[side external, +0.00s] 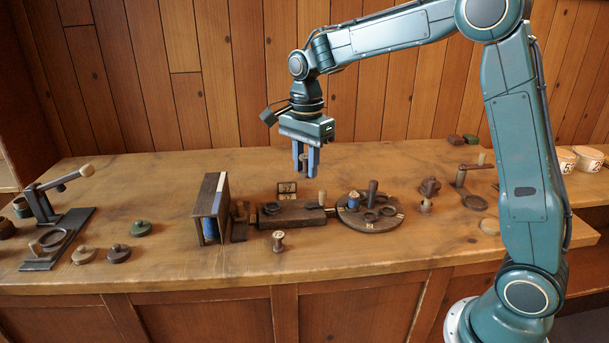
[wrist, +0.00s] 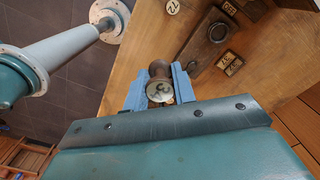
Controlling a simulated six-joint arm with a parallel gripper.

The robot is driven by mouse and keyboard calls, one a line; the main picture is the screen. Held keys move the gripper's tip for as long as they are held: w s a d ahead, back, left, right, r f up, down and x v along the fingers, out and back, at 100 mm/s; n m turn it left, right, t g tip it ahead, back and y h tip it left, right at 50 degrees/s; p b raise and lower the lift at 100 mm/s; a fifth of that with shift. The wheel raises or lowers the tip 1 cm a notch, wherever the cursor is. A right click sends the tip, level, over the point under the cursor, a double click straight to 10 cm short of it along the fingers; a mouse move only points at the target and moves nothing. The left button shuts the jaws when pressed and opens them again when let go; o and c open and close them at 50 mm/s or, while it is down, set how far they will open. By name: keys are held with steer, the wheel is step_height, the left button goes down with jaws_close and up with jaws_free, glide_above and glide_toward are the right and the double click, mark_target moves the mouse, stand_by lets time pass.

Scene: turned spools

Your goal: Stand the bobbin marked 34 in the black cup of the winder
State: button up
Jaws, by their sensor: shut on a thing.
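My gripper (side external: 306,172) is shut on a dark brown bobbin, high above the bench. The bobbin (wrist: 159,82) shows in the wrist view upright between the blue fingers, its pale end face bearing marks that look like 34. The winder (side external: 300,214) is a dark wooden block on the bench, below my gripper. A black ring that looks like its cup (side external: 270,208) is on its left part, and a dark round opening shows in the wrist view (wrist: 218,33). I cannot see into the cup. The bobbin is clear of the winder.
A small bobbin (side external: 278,240) stands in front of the winder. A dark upright rack (side external: 210,207) stands left, and a round turntable (side external: 372,217) with a blue-wound spool and a post stands right. A small number plaque (side external: 287,188) is behind the winder. The front bench edge is mostly clear.

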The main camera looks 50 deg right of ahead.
glide_above(274, 208)
step_height(274, 208, down, 8)
steer(key=shift+w+a, duration=0.1)
steer(key=shift+f, duration=0.2)
stand_by(0.3)
steer(key=shift+f, duration=3.05)
steer(key=shift+f, duration=0.7)
stand_by(1.0)
steer(key=o, duration=1)
steer(key=shift+r, duration=0.2)
